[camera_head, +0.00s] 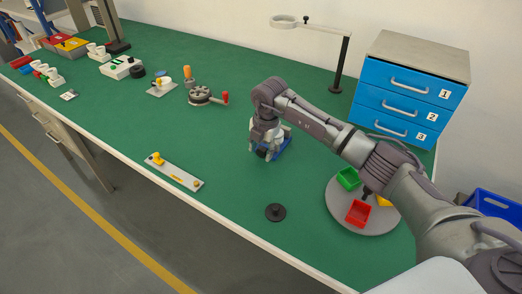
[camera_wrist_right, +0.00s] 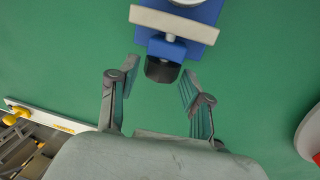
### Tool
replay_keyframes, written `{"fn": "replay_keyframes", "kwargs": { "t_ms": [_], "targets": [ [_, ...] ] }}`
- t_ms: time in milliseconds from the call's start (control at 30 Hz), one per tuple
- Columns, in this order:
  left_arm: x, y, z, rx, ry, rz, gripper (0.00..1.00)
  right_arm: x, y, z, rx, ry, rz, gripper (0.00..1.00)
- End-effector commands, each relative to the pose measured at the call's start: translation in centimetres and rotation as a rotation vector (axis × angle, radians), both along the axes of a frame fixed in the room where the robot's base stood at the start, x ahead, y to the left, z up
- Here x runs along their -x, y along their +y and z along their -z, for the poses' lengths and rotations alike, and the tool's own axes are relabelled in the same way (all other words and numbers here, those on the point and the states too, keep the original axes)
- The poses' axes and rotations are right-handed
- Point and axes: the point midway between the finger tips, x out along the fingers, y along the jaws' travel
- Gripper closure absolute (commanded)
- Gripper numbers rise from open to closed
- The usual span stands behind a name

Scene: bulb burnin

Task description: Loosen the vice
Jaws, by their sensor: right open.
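The vice shows in the right wrist view as a blue body (camera_wrist_right: 201,32) with a pale jaw bar and a black knob (camera_wrist_right: 161,70) at its near end. In the head view its blue base (camera_head: 284,147) stands on the green bench, partly hidden by my right gripper (camera_head: 264,153). My right gripper is open and low over the bench. In the right wrist view, its fingertips (camera_wrist_right: 158,77) lie on either side of the black knob, with visible gaps on both sides. Whether something is clamped in the vice is unclear. My left gripper is out of view.
A round grey turntable (camera_head: 344,221) with red, green and yellow bins lies under my right forearm. A blue drawer cabinet (camera_head: 393,100) and a lamp stand (camera_head: 341,66) stand behind. A black disc (camera_head: 275,212) and a pale strip (camera_head: 181,177) lie in front.

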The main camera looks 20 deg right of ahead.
Motion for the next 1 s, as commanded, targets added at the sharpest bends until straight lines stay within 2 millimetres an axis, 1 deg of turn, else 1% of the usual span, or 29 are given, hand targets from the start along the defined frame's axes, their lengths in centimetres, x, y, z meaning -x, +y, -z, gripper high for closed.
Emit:
{"fn": "replay_keyframes", "kwargs": {
  "t_ms": [300, 400, 500, 600, 700, 1000],
  "targets": [
    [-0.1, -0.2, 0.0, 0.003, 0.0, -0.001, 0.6, 0.7, -0.4, -6.5, 0.0, -0.006, -0.002, 0.51],
    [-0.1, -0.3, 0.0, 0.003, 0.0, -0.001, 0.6, 1.0, -0.5, -8.4, -0.001, -0.004, -0.001, 0.51],
    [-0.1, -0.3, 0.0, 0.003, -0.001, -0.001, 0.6, 1.2, -0.6, -9.7, 0.0, -0.003, 0.0, 0.51],
    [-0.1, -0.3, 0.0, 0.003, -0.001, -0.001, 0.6, 1.4, -0.6, -10.6, 0.0, -0.001, -0.001, 0.51],
    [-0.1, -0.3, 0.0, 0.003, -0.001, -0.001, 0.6, 1.5, -0.6, -11.0, 0.0, 0.0, -0.001, 0.51],
    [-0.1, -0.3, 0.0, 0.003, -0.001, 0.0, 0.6, 1.5, -0.6, -11.0, 0.0, 0.0, -0.001, 0.51]
  ]
}}
